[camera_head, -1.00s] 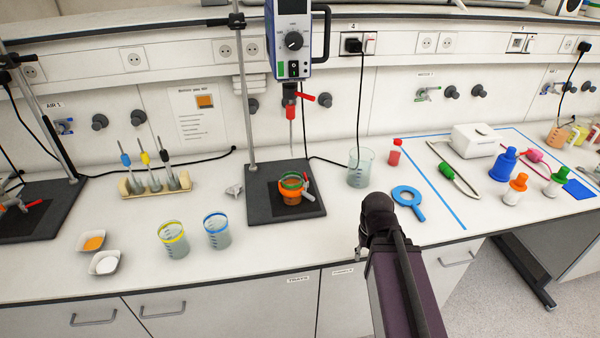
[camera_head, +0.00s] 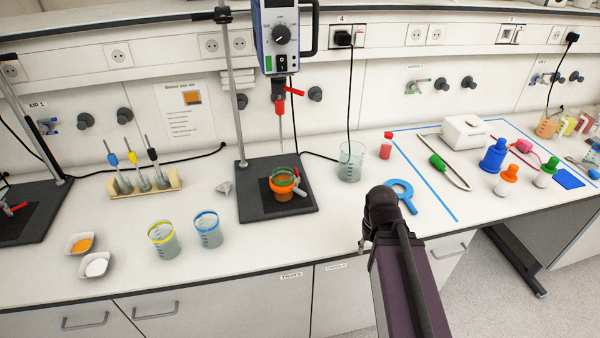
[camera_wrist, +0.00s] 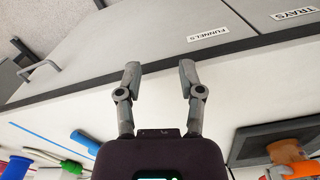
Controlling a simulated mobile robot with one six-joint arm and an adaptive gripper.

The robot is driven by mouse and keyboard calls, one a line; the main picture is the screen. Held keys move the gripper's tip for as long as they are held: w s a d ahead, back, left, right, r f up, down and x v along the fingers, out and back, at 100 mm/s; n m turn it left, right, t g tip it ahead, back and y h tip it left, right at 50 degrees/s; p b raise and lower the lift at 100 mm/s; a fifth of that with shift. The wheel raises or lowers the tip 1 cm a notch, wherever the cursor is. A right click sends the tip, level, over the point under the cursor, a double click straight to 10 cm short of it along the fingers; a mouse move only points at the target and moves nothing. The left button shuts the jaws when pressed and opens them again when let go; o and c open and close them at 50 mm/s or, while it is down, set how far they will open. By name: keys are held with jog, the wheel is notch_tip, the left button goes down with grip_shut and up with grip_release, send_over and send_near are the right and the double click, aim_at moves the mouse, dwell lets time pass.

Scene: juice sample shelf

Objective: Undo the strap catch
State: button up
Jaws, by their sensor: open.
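An orange strap (camera_head: 283,194) goes around a green-rimmed beaker (camera_head: 284,174) on the dark stand base (camera_head: 250,206), below the stirrer. The catch (camera_head: 298,184) shows as a small grey and red lever on the strap's right side; whether it is latched is too small to tell. In the wrist view the strap (camera_wrist: 292,152) is at the lower right edge, partly cut off. My gripper (camera_wrist: 159,80) is open and empty, with the bench's front edge and cabinet doors behind its fingers. It is apart from the strap. In the head view my arm hides most of it.
The stirrer (camera_head: 281,38) hangs over the strapped beaker. The bench front before the stand is clear.

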jog(key=shift+d, duration=0.45)
